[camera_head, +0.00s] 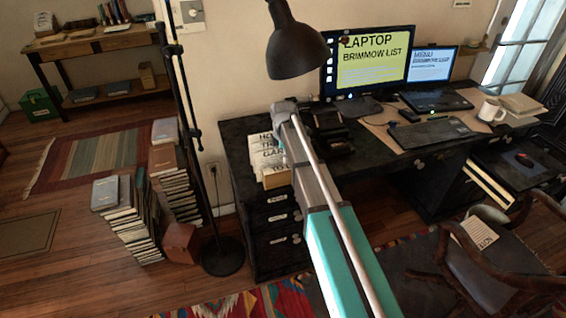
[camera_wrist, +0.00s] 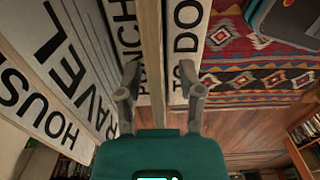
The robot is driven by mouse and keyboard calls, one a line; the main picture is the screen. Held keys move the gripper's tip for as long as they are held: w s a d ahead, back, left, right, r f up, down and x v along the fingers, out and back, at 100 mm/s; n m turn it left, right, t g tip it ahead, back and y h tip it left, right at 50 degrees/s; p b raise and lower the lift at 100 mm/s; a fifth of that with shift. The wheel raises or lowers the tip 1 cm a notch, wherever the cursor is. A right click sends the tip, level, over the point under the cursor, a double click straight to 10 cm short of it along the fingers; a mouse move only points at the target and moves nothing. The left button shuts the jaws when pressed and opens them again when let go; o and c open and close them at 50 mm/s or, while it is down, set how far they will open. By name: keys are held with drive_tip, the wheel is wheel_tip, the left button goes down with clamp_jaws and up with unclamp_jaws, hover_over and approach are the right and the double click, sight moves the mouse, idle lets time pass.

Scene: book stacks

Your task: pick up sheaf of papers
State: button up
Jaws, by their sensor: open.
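My gripper (camera_wrist: 160,93) is open, with one grey finger on each side of a pale upright edge in the wrist view. That edge belongs to a group of pale lettered sheets or panels (camera_wrist: 68,75), with words such as "TRAVEL" and "TO DO". In the head view a pale lettered stack (camera_head: 268,152) stands at the desk's left end, beside my arm. I cannot tell for certain that it is the sheaf of papers. Contact with the fingers is unclear, and the fingertips are not distinguishable in the head view.
A black lamp (camera_head: 297,48) hangs above the desk (camera_head: 240,165). A monitor (camera_head: 365,60), laptop (camera_head: 437,100) and white mug (camera_head: 490,110) stand farther right. Book stacks (camera_head: 125,215) and a lamp pole (camera_head: 190,110) are left. A chair (camera_head: 490,275) holds a printed sheet (camera_head: 475,233).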

drive_tip(key=shift+f, duration=0.25)
idle(0.3)
clamp_jaws()
idle(0.4)
